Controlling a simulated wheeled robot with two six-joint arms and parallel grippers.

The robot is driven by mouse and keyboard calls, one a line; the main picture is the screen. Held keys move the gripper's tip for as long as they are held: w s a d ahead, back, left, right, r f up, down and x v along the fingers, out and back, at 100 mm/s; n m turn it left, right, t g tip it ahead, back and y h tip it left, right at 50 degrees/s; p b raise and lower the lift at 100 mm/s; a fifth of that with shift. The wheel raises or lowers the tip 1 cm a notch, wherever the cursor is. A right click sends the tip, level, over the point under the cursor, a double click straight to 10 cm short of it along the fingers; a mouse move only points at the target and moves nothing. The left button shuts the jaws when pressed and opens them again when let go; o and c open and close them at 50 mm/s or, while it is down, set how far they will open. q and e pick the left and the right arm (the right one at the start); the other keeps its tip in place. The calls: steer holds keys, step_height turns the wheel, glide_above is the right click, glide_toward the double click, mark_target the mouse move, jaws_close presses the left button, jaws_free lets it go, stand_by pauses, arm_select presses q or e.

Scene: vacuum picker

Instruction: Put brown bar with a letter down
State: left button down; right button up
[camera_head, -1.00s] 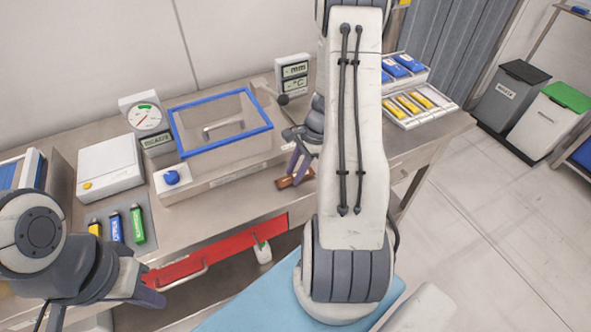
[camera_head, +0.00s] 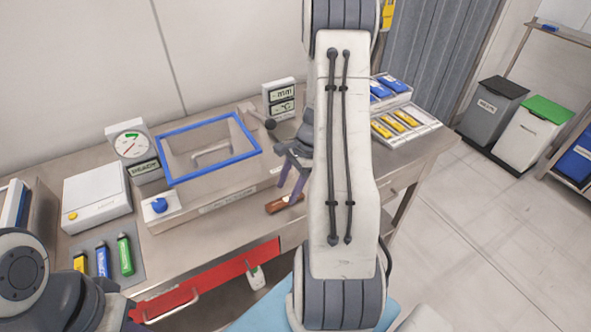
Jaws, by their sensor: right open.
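The brown bar (camera_head: 284,204) lies on the metal worktop near its front edge, just right of the blue-rimmed box. No letter on it can be read at this size. My right gripper (camera_head: 289,191) points down right over the bar with its purple fingers apart. The fingertips are at or just above the bar; whether they touch it cannot be told. My right arm hides part of the worktop behind it. My left arm is at the lower left, with its gripper (camera_head: 136,325) mostly cut off by the frame edge.
The blue-rimmed clear box (camera_head: 209,185) stands behind the bar. A dial gauge (camera_head: 130,145), a white scale (camera_head: 97,196) and a mat with coloured tubes (camera_head: 102,260) are left. Trays of blue and yellow bars (camera_head: 408,125) are right.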

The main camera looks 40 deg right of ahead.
steer(key=w+v, duration=0.1)
steer(key=v, duration=0.8)
steer(key=w+a+r+n+g, duration=0.1)
steer(key=a+r+n, duration=0.3)
steer(key=a+n, duration=0.7)
steer(key=s+a+r+n+h, duration=0.1)
steer(key=s+a+n, duration=0.3)
steer(key=a, duration=0.6)
steer(key=s+a+r+n+h, duration=0.2)
steer(key=s+a+n, duration=0.2)
steer(key=a, duration=0.5)
steer(key=s+a+n, duration=0.5)
steer(key=s+n, duration=0.4)
steer(key=shift+a+b, duration=0.15)
steer(key=shift+b, duration=0.2)
steer(key=shift+f, duration=0.1)
